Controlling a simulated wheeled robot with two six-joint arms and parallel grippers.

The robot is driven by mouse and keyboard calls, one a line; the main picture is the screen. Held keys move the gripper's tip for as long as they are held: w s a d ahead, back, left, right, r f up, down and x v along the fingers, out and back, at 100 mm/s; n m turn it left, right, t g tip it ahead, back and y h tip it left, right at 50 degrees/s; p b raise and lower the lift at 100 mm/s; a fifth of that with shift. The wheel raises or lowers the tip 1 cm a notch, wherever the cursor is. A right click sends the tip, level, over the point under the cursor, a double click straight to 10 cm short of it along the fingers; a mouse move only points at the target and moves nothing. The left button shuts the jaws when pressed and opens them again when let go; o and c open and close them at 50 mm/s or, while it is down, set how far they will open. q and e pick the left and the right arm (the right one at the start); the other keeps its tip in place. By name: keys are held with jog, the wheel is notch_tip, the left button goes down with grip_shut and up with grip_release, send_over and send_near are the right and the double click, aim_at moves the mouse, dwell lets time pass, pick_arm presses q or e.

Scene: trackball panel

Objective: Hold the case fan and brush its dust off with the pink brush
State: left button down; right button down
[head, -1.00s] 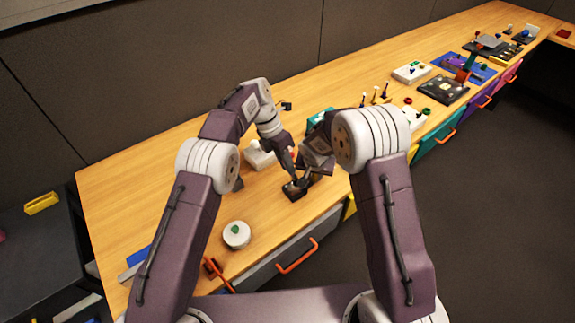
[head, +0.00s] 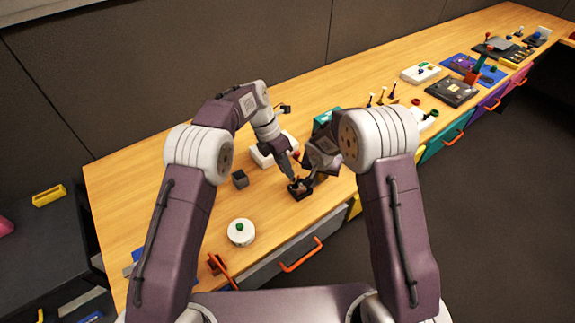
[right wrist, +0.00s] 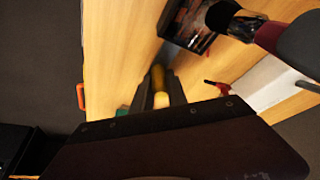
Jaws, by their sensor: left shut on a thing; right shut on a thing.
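The case fan (head: 301,194) is a small dark square on the bench near its front edge, below both grippers in the head view. In the right wrist view the fan (right wrist: 186,28) shows brownish patches on its face. My left gripper (head: 294,181) is shut at the fan's left side; its dark tip covers part of the fan. My right gripper (head: 311,181) is beside it, over the fan's right side. In the right wrist view its fingers are shut on a blurred, pale yellow part of the brush (right wrist: 160,98). No pink shows, and brush contact with the fan cannot be told.
A round white item with a green knob (head: 241,233) stands front left. A teal box (head: 327,118) is behind the right arm. Open wood lies at the left.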

pick_arm(q)
jog(key=shift+s+f, duration=0.1)
jog(key=shift+s+d, duration=0.3)
jog(key=shift+s, duration=0.15)
jog(key=shift+s+d, duration=0.1)
jog(key=shift+s+d+r, duration=0.25)
jog(key=shift+s+d, duration=0.05)
jog(key=shift+s, duration=0.05)
jog(key=shift+w, duration=0.1)
jog(key=shift+w+d+f, duration=0.1)
jog(key=shift+w+d, duration=0.2)
jog(key=shift+d, duration=0.15)
jog(key=shift+w+d+f, duration=0.15)
jog(key=shift+w+d, duration=0.05)
jog(key=shift+d, duration=0.3)
